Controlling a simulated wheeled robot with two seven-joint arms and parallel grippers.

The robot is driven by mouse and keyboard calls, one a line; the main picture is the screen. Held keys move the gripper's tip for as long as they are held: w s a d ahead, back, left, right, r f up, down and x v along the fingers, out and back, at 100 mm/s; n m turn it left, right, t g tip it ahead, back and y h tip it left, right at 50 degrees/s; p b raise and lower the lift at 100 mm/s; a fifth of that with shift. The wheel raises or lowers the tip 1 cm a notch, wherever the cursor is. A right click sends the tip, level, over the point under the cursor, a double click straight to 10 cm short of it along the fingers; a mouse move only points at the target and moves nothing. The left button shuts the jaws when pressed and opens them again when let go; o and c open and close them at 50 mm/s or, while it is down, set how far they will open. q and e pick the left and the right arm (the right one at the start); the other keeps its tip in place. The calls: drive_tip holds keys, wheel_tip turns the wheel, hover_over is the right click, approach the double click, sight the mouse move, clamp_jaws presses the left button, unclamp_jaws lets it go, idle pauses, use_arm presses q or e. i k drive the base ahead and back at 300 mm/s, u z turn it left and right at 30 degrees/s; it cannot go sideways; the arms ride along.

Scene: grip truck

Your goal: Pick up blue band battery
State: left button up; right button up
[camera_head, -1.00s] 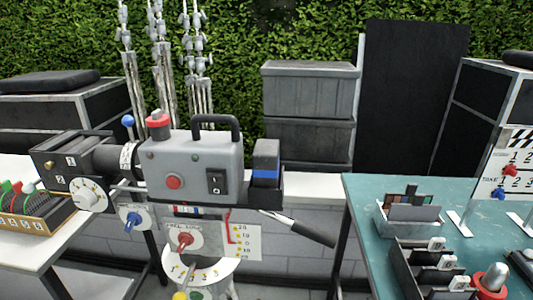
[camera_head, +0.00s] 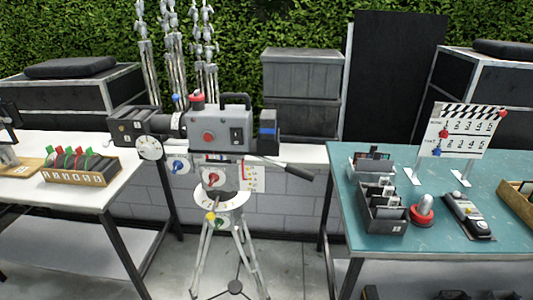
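A black battery with a blue band (camera_head: 267,131) sits on the back, right-hand end of the grey film camera (camera_head: 220,128). The camera stands upright on a tripod (camera_head: 222,235) between two tables. Neither of my grippers shows in the head view, so I cannot see what they hold.
The left white table (camera_head: 115,160) bears a tray of red and green handled items (camera_head: 82,178). The right teal table (camera_head: 345,205) bears a divided black box (camera_head: 382,218), a red-based knob (camera_head: 424,212) and a clapperboard (camera_head: 463,130). The tripod's pan handle (camera_head: 298,172) sticks out right. Floor shows around the tripod.

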sight(268, 119)
drive_tip(key=u, duration=0.9)
drive_tip(key=k, duration=0.1)
drive_tip(key=z, duration=1.85)
drive_tip(key=i, duration=0.9)
drive_tip(key=u, duration=0.4)
